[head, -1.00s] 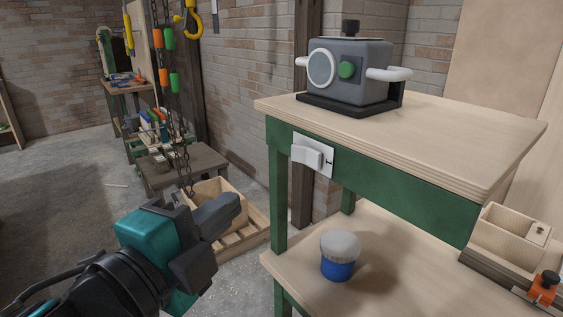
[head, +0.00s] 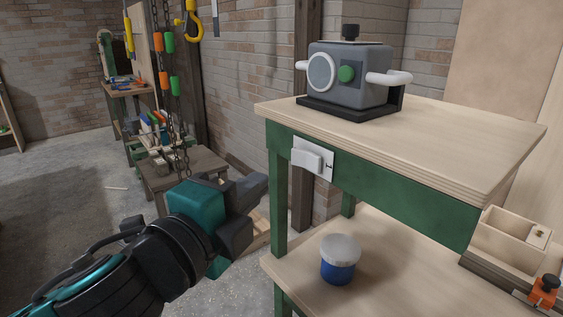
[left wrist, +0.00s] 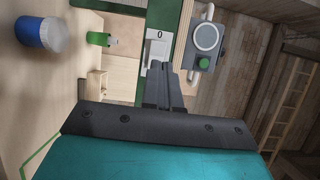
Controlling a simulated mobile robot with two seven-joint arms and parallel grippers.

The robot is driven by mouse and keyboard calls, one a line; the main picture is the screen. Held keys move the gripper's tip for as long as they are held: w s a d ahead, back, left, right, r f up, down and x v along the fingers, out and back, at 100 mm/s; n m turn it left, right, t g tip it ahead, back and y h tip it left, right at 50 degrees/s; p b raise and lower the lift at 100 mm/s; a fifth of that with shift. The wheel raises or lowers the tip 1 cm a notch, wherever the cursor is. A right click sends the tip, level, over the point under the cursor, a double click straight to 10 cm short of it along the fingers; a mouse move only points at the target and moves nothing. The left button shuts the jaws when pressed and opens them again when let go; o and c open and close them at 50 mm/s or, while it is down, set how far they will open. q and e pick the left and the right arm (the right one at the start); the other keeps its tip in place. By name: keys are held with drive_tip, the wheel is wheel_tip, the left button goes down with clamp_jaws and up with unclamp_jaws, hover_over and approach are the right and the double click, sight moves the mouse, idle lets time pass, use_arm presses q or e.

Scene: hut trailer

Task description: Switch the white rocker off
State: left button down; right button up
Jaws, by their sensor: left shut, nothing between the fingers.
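The white rocker (head: 307,160) sits on a pale plate (head: 327,166) on the green front rail of the workbench, below the wooden top. Its left part stands out from the plate. In the left wrist view the rocker (left wrist: 153,58) is just beyond my fingertips, and a "0" mark shows on the plate (left wrist: 158,34). My left gripper (head: 262,184) is shut and empty, to the left of and a little below the rocker, apart from it in the head view. The fingers partly cover the plate in the wrist view. My right gripper is out of view.
A grey machine (head: 348,78) with a green button stands on the bench top (head: 450,135). A blue jar with a pale lid (head: 339,259) stands on the lower shelf (head: 390,285), near a wooden box (head: 505,238). A low table (head: 180,170) and chains are behind my left arm.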

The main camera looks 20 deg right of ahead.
sight(306, 161)
use_arm(q)
drive_tip(key=x, duration=0.8)
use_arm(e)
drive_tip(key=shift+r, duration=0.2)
use_arm(q)
drive_tip(key=shift+w+d, duration=0.2)
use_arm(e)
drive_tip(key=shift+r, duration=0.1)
